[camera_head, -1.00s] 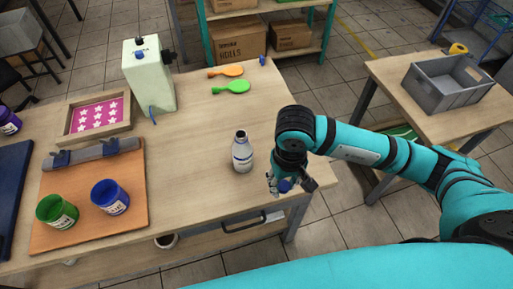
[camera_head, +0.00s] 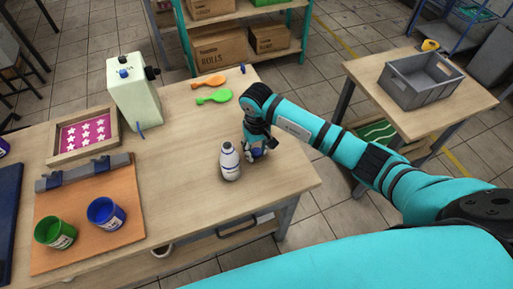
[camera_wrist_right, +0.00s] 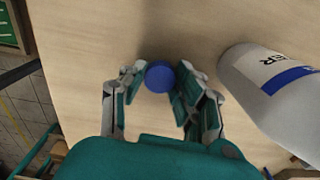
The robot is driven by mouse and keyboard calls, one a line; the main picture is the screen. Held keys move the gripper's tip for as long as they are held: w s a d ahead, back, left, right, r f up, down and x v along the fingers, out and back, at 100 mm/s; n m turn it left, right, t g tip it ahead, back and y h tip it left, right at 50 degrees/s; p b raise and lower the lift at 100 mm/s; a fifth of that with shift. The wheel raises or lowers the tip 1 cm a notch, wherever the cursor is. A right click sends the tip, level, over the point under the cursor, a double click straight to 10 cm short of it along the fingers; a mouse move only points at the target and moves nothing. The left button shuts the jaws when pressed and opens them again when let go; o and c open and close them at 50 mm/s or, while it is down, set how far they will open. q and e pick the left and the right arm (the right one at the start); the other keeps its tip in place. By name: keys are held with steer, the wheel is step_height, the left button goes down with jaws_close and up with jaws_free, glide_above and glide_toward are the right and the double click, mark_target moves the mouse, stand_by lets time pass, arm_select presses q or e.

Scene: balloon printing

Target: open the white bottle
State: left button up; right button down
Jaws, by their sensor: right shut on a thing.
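The white bottle (camera_head: 230,164) stands upright on the wooden table, with a blue band on its label. Its narrow neck points up and no blue cap shows on it. My right gripper (camera_head: 257,152) is just right of the bottle, low over the table. In the right wrist view its fingers (camera_wrist_right: 158,88) are shut on a small round blue cap (camera_wrist_right: 160,75). The bottle's side (camera_wrist_right: 270,85) fills the right of that view, apart from the fingers. Whether the cap touches the table is hard to tell. My left gripper is not in view.
Orange and green balloons (camera_head: 213,96) lie behind the gripper. A pale green machine (camera_head: 134,90) stands at the back left. Green (camera_head: 55,232) and blue (camera_head: 105,213) pots sit on an orange board (camera_head: 140,215). The tabletop in front of the bottle is clear.

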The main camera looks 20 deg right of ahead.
steer(key=shift+f, duration=0.35)
steer(key=shift+f+b, duration=0.3)
steer(key=shift+b, duration=0.2)
steer(key=c, duration=1.1)
jaws_free()
steer(key=shift+s, duration=0.1)
steer(key=shift+o, duration=0.6)
steer(key=shift+f, duration=0.1)
